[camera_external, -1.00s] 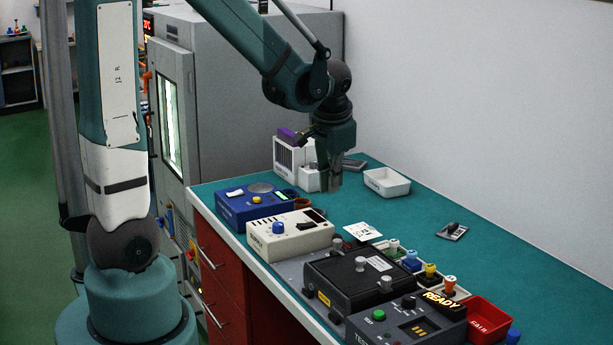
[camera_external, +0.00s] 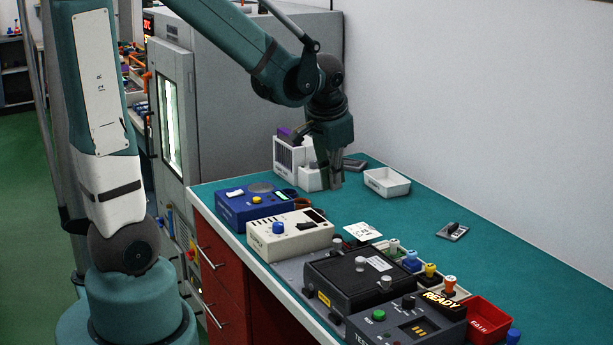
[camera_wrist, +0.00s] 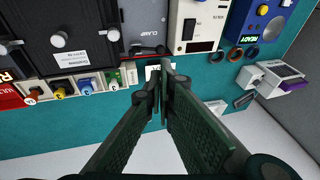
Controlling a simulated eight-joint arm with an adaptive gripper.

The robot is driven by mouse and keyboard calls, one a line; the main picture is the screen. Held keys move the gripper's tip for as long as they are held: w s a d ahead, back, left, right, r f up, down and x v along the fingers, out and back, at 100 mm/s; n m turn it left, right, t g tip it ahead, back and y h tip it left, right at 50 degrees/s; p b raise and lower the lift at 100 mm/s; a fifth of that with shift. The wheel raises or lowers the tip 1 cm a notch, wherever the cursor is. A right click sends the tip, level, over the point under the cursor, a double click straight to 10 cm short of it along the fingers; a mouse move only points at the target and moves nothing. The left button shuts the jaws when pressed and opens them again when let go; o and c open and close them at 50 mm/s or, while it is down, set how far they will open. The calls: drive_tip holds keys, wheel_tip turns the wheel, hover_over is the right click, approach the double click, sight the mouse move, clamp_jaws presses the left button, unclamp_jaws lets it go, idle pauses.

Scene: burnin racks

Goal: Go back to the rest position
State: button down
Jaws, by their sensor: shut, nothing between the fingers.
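My gripper (camera_external: 334,178) hangs above the far part of the teal bench (camera_external: 500,262), pointing down, with its fingers shut and nothing between them. In the wrist view my gripper (camera_wrist: 165,75) shows its two fingers meeting over a white card, which they partly cover. In the external view the card (camera_external: 362,231) lies flat on the bench. My arm reaches in from the upper left.
A black clamp fixture (camera_external: 345,280), a cream supply box (camera_external: 290,234) and a blue box (camera_external: 254,205) line the bench front. A READY tester (camera_external: 405,322) and red tray (camera_external: 489,322) stand nearest. A white tray (camera_external: 386,182) and white rack (camera_external: 291,156) are behind. The right side is mostly clear.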

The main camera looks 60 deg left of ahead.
drive_tip(key=s+d+r+t+h+b, duration=0.3)
drive_tip(key=s+d+r+t+b, duration=0.1)
drive_tip(key=s+d, duration=0.9)
drive_tip(key=shift+d+r, duration=0.55)
drive_tip(key=shift+d, duration=0.65)
idle(2.2)
